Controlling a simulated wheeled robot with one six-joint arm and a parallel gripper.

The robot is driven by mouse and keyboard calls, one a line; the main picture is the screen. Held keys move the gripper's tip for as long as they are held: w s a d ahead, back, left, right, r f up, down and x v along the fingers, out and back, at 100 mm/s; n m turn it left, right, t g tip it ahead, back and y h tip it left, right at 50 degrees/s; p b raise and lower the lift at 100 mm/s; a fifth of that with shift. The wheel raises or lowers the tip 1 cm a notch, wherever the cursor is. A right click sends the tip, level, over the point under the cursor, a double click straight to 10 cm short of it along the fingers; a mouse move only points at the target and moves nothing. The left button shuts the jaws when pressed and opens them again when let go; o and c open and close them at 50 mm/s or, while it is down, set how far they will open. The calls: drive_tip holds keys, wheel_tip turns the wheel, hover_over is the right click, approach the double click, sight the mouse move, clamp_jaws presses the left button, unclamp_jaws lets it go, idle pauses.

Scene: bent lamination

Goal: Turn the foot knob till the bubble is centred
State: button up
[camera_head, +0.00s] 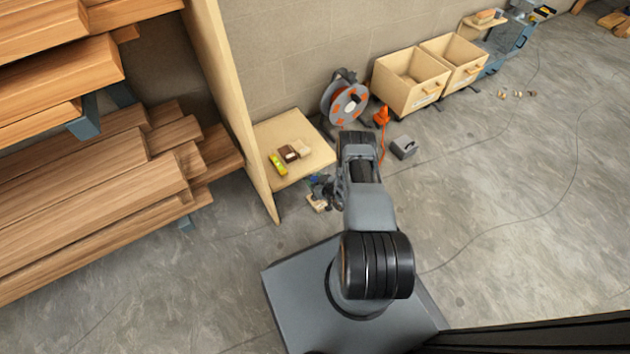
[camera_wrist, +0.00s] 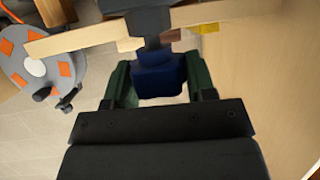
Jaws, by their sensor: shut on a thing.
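A blue knob (camera_wrist: 158,76) sits between the green fingers of my gripper (camera_wrist: 160,84) in the wrist view. The fingers are shut on its two sides. A dark part (camera_wrist: 150,20) rises above the knob, at the edge of a pale wooden board. In the head view my gripper (camera_head: 324,187) is low at the front right corner of the wooden board (camera_head: 312,157). A yellow-green spirit level (camera_head: 278,165) lies on the board's left side. Its bubble is too small to make out. A yellow patch (camera_wrist: 206,28) in the wrist view may be the level.
Brown and tan blocks (camera_head: 289,153) lie beside the level. A wooden upright panel (camera_head: 232,90) and stacked timber (camera_head: 110,200) stand left. A cable reel (camera_head: 345,103), an orange object (camera_head: 382,117) and a grey box (camera_head: 403,147) are close behind. The floor at right is mostly clear.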

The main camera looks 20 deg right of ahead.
drive_tip(key=shift+c, duration=0.7)
drive_tip(key=shift+f+n+y+b, duration=0.1)
drive_tip(key=shift+n+y+b, duration=0.2)
drive_tip(key=shift+y, duration=0.1)
drive_tip(key=n+g+y+b, duration=0.1)
drive_tip(key=n+y+b, duration=0.1)
drive_tip(key=shift+f+y+b, duration=0.15)
drive_tip(key=shift+y+b, duration=0.15)
drive_tip(key=shift+b, duration=0.1)
drive_tip(key=n+g+y+b, duration=0.1)
drive_tip(key=n+y+b, duration=0.1)
drive_tip(key=shift+n+g, duration=0.3)
drive_tip(key=shift+r+n+y+b, duration=0.2)
drive_tip(key=shift+n+y+b, duration=0.1)
drive_tip(key=shift+b, duration=0.1)
drive_tip(key=shift+r+g, duration=0.1)
drive_tip(key=shift+g, duration=0.3)
